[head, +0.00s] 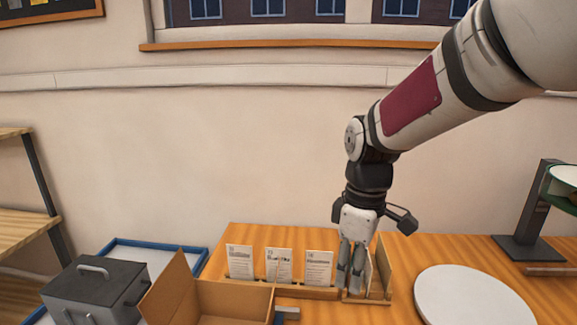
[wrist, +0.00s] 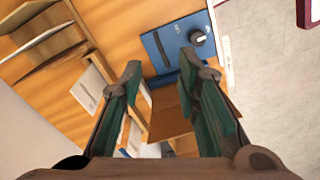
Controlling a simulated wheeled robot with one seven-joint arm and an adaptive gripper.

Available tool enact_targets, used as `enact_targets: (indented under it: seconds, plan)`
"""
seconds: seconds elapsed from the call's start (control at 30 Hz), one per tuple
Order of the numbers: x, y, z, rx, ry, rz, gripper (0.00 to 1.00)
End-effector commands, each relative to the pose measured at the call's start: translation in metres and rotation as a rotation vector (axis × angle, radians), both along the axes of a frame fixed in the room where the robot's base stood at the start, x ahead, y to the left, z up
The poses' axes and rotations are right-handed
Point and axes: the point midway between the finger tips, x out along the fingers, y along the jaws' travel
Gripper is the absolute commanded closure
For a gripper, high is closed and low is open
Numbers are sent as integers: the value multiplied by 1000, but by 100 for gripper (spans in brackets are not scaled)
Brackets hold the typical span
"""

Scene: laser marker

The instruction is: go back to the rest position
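My gripper (head: 350,282) points down at the small wooden rack with upright dividers (head: 380,278), right of the row of cards. It also shows in the wrist view (wrist: 160,76), where its two fingers stand well apart with nothing held between them. In the head view the fingertips overlap the rack's left side; I cannot tell whether they touch it. My arm comes down from the upper right.
Three white cards (head: 279,265) stand in a wooden holder. An open cardboard box (head: 235,301) is in front. A grey lidded box (head: 95,290) stands at left by a blue-rimmed tray (head: 190,252). A white round plate (head: 474,298) and a dark stand (head: 533,220) are at right.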

Motion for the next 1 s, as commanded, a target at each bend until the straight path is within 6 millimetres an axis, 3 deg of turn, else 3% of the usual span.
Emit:
enact_targets:
  seconds: [0.03,0.2,0.4,0.7,1.0]
  plan:
    - [-12,-8,15,1,-35,-67,70]
    - [-49,-29,48,15,-131,-308,70]
    - [-97,-50,72,57,-240,-591,70]
    - [-158,-70,80,152,-372,-950,70]
    - [-173,-75,78,189,-405,-1060,70]
